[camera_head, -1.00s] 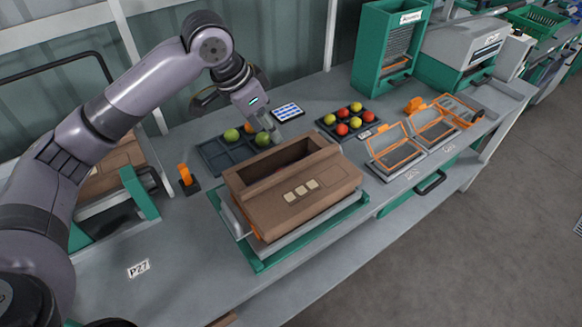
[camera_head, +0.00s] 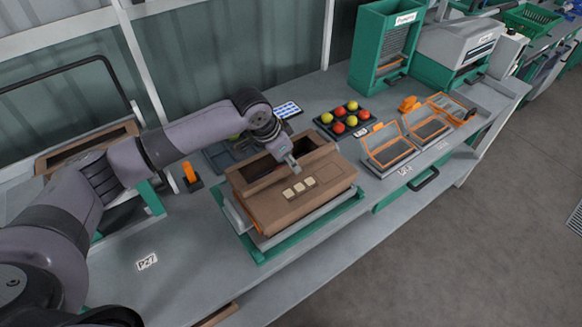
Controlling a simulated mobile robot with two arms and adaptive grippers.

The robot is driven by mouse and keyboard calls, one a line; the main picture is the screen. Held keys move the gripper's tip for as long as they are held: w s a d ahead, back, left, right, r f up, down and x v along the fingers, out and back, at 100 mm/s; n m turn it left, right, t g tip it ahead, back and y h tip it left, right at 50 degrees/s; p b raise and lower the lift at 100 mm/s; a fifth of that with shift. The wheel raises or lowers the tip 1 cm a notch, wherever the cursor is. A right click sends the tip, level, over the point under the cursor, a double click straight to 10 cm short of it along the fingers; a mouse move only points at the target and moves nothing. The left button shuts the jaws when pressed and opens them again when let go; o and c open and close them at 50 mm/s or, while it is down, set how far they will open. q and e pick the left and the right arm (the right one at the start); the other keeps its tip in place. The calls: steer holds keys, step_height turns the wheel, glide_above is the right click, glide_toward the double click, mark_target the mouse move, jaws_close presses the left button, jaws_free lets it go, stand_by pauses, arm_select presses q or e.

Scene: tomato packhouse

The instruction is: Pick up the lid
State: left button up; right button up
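A brown carton (camera_head: 262,211) sits on a grey and green stand (camera_head: 258,250). Its top is open in a dark slot at the back, and a brown panel (camera_head: 318,201) with several pale square labels covers the front. I cannot tell whether this panel is a separate lid. My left gripper (camera_head: 292,166) points down over the carton, at the inner edge by the slot. Its fingertips are small, and I cannot tell whether they are open or touch the carton. My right gripper is not in view.
A dark tray (camera_head: 318,121) of red and yellow tomatoes stands behind the carton. Another tray (camera_head: 216,158) is partly hidden by my arm. Orange-framed holders (camera_head: 389,150) stand to the right, an orange-topped tool (camera_head: 191,177) to the left. The bench by the P27 label is clear.

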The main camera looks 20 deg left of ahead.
arm_select(q)
steer(key=shift+x, duration=1.05)
jaws_close()
steer(key=shift+r, duration=0.1)
